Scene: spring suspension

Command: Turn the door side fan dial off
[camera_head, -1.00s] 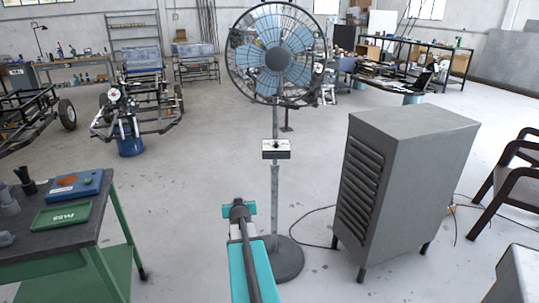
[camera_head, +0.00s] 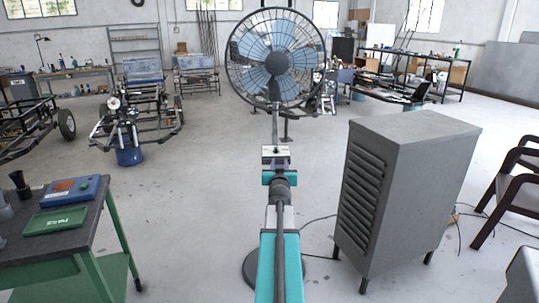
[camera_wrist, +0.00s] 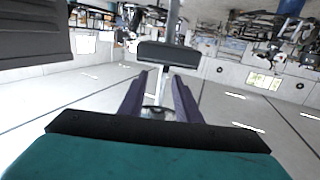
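The standing fan (camera_head: 275,62) is ahead of me, its round blue-bladed head on a thin grey pole. A small box (camera_head: 276,151) with a pale top is fixed to the pole below the head. A dark mark shows on its top, too small to identify as the dial. My gripper (camera_head: 280,178) is just in front of and below the box in the head view, hiding its lower part. In the wrist view, the dark grey box (camera_wrist: 167,54) lies beyond the tips of my two purple-grey fingers (camera_wrist: 158,88). The fingers are apart with nothing gripped.
A tall grey louvred cabinet (camera_head: 405,185) stands close on the right, with dark chairs (camera_head: 512,190) beyond it. A green-legged workbench (camera_head: 80,215) is at the left. Cables lie on the floor by the fan base (camera_head: 256,266). Wheeled frames stand farther back.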

